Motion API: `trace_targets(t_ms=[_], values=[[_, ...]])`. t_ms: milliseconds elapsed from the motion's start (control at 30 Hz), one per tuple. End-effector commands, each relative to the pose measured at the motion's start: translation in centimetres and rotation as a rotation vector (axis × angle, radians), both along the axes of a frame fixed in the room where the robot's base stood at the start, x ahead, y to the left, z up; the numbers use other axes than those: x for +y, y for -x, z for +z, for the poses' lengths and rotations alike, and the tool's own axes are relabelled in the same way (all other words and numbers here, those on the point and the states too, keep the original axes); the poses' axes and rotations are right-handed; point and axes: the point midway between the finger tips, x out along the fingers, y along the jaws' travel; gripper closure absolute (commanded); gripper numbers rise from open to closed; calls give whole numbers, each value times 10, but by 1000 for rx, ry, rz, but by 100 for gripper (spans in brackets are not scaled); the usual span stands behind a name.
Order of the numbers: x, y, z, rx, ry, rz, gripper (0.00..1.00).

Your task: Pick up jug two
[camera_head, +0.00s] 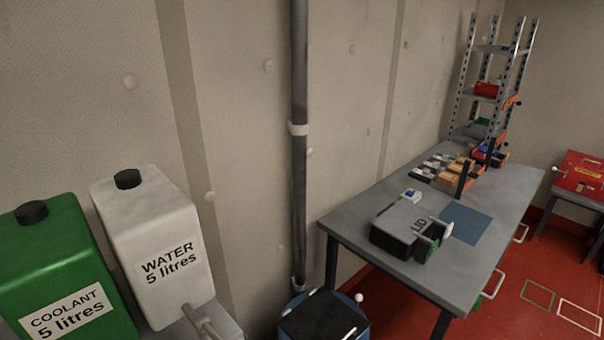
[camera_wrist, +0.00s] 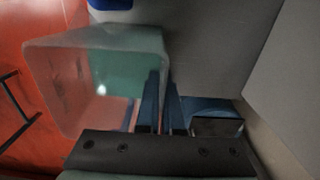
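A see-through box-shaped vessel (camera_wrist: 65,75), greenish inside on its right part, fills the left of the wrist view. It has no readable label, so I cannot tell whether it is jug two. The two dark blue fingers of my gripper (camera_wrist: 163,90) stand close together at its right edge, with a narrow gap between them. Whether they pinch its wall is unclear. In the head view, a white jug (camera_head: 152,225) marked WATER 5 litres and a green jug (camera_head: 68,260) marked COOLANT 5 litres stand upright, side by side, with black caps. My gripper does not show there.
A blue round container with a dark top (camera_head: 325,318) stands below the vertical pipe (camera_head: 299,180). Red floor (camera_head: 500,290) is partly clear.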

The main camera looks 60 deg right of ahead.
Motion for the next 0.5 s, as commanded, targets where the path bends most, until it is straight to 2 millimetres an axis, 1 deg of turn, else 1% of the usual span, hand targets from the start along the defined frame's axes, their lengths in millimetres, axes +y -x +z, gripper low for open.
trace_targets(t_ms=[367, 500], values=[[-1, -1, 2, -2, 1, 0, 100], [-1, -1, 5, -3, 2, 0, 100]])
